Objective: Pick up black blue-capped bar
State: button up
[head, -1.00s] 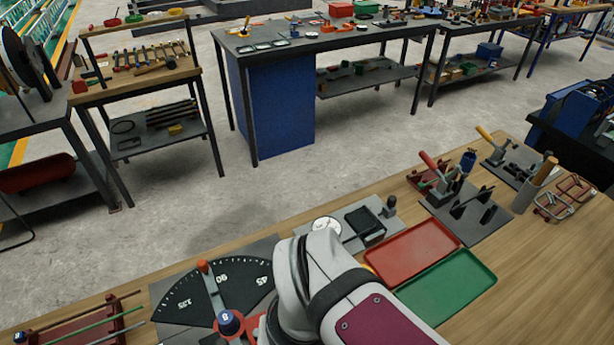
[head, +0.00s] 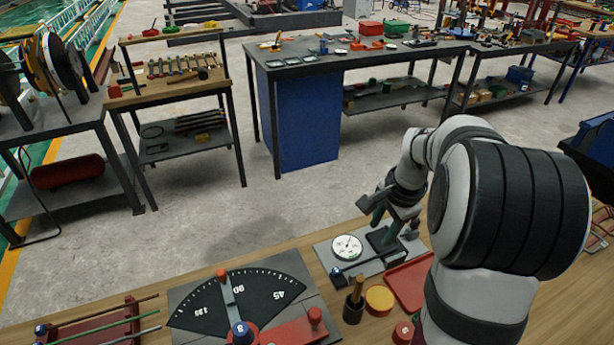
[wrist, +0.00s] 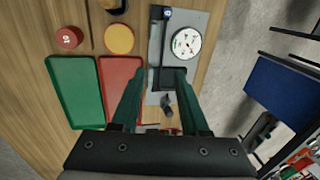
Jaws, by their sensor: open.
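The black blue-capped bar (wrist: 157,42) lies across the grey gauge plate (wrist: 197,20) beside a white dial. Its blue cap is at the top in the wrist view. In the head view its blue cap (head: 337,272) shows at the plate's left end, and the bar runs right towards a black block (head: 381,239). My gripper (head: 378,214) is open and empty above the plate. In the wrist view its dark green fingers (wrist: 162,76) point towards the bar's lower part and the block, apart from each other. I cannot tell the height left below the fingertips.
Red (wrist: 118,76) and green (wrist: 74,90) trays lie beside the plate. A yellow disc (head: 379,299) and a dark cup (head: 354,306) stand near it. An angle-marked bending plate (head: 190,312) and a red rod rack (head: 75,333) are to the left.

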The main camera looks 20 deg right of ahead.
aim_at(365, 261)
jog(key=w+f, duration=0.1)
jog(key=f, duration=0.4)
jog(key=w+f, duration=0.1)
jog(key=f, duration=0.4)
jog(key=w+d+f, duration=0.1)
jog(key=f, duration=0.4)
jog(key=shift+w+f, duration=0.25)
jog(key=shift+w, duration=0.15)
grip_shut()
dwell(0.5)
